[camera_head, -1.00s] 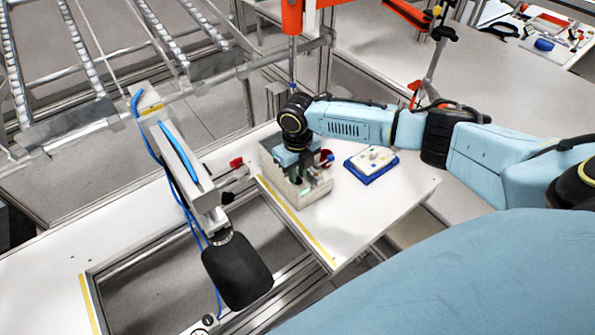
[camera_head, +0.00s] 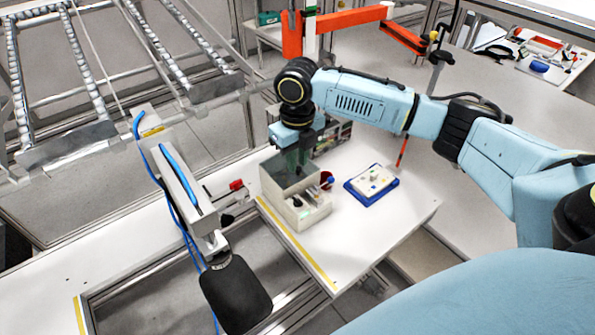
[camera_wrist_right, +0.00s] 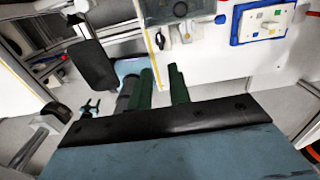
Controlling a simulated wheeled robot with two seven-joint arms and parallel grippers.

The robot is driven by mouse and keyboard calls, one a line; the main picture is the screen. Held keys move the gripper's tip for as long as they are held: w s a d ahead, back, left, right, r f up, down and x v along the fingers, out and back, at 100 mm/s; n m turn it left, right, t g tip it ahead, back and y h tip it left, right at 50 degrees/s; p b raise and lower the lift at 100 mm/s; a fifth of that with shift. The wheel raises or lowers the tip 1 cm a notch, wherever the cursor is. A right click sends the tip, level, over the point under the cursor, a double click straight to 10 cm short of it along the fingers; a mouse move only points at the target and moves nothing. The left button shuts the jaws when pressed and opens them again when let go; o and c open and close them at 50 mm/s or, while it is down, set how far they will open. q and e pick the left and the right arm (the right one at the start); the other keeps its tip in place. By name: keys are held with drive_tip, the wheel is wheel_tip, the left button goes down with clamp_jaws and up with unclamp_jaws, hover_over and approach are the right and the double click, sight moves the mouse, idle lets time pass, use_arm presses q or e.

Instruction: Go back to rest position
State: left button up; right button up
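My right gripper (camera_head: 298,157) hangs fingers-down over the back part of a beige bin (camera_head: 306,217) on the white table. My light blue right arm reaches in from the right. In the right wrist view the gripper's two dark green fingers (camera_wrist_right: 163,85) stand apart, with a narrow gap and nothing seen held between them. The fingertips overlap the bin in the head view, so their exact height above it is hard to tell. My left gripper is in neither view.
A fixture with a black pad (camera_head: 236,292) stands at left. An orange-red arm (camera_head: 345,18) stands behind. The table's front right is clear.

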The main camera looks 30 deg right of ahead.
drive_tip(key=shift+r, duration=0.35)
